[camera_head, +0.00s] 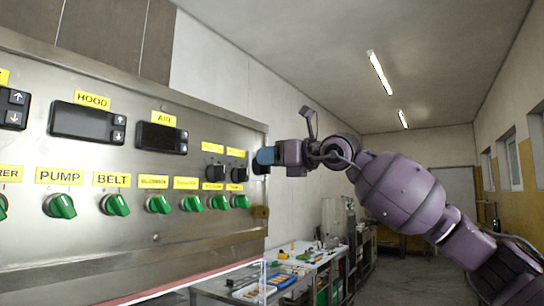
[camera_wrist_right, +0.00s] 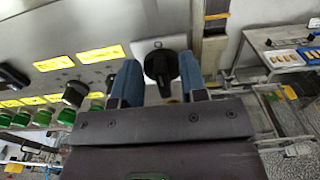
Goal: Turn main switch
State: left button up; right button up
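The main switch, a black rotary knob (camera_wrist_right: 160,64) on a pale square plate, shows at the top middle of the right wrist view. Whether the fingertips reach past the knob's face I cannot tell. In the head view my right gripper (camera_head: 264,159) is at the right end of the steel control panel (camera_head: 150,238) and hides the switch. My left gripper is not in view.
Green knobs, such as the PUMP knob (camera_head: 60,206), line the panel's lower row. Small black knobs (camera_head: 213,173) sit close left of my right gripper. A workbench (camera_head: 285,278) with tools stands below right. The aisle beyond is free.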

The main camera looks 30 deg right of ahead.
jog(key=shift+c, duration=0.4)
grip_shut()
jog(key=m+b, duration=0.1)
jog(key=m, duration=0.5)
jog(key=d+f+m+b, duration=0.1)
jog(key=m, duration=0.4)
jog(key=m+b, duration=0.2)
jog(key=m, duration=0.4)
jog(key=shift+w+d+f+m, duration=0.3)
jog(key=shift+w+d+f, duration=0.05)
jog(key=shift+d, duration=0.05)
jog(key=shift+m, duration=0.3)
jog(key=shift+o, duration=0.4)
grip_release()
